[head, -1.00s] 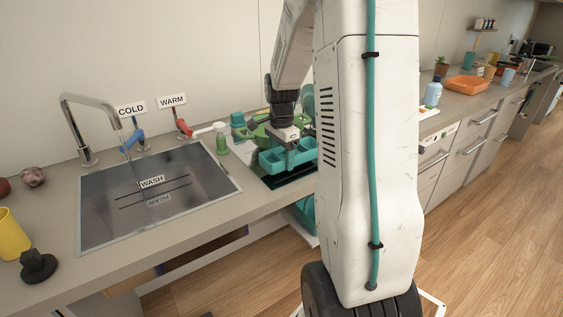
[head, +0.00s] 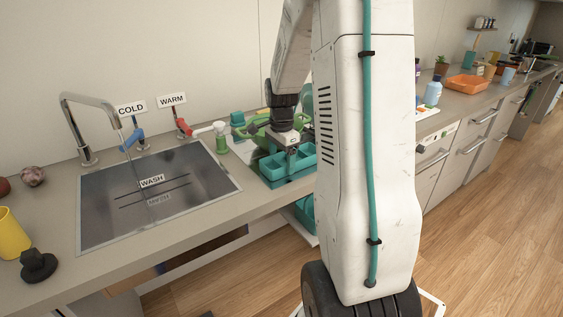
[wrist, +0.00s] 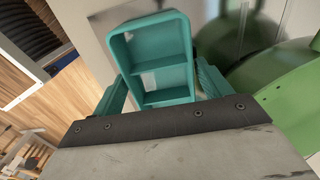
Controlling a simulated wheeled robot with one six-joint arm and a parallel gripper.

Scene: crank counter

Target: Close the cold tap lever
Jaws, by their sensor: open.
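The blue cold tap lever (head: 135,138) is behind the sink, under the COLD sign (head: 131,108) and right of the curved metal spout (head: 88,125). My gripper (head: 292,148) is well to the right of the lever, over a teal divided tray (head: 273,172). In the wrist view, my gripper (wrist: 160,85) has its two teal fingers apart, on either side of the tray (wrist: 150,23). I cannot tell whether the fingers touch the tray. The lever is not in the wrist view.
The red warm lever (head: 183,127) and a green bottle (head: 221,143) stand between the cold lever and my gripper. The sink (head: 105,210) lies in front of the levers. A yellow cup (head: 12,235) is at the left. Green objects (wrist: 280,85) crowd the tray's right.

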